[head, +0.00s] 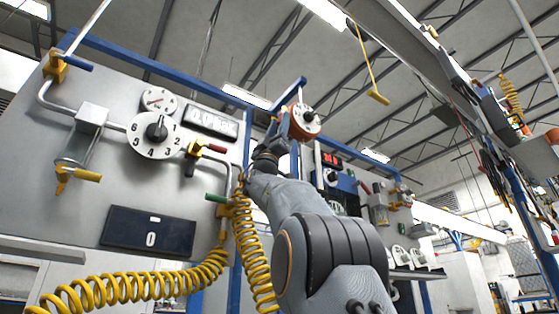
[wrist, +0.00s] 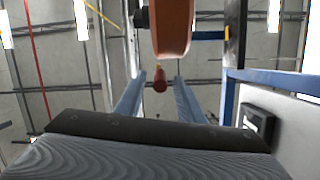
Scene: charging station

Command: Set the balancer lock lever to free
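The balancer is an orange drum (head: 305,120) with a pale face and a dark knob, hanging from the blue frame above my arm in the head view. The wrist view shows the drum's orange rim (wrist: 173,28) close above my gripper. A short red grip (wrist: 160,80), seemingly the lock lever's end, points at the camera below the drum. My gripper (wrist: 158,94) is open, with one finger on each side of the red grip and a gap visible on both sides. In the head view my arm hides most of the gripper, and I cannot make out the lever.
A grey panel (head: 75,195) with a numbered dial (head: 154,135), gauge, valves and coiled yellow hose (head: 130,285) stands at left. A blue post (wrist: 230,95) is close at right in the wrist view. A second panel stands behind my arm. A yellow pull handle (head: 378,97) hangs at right.

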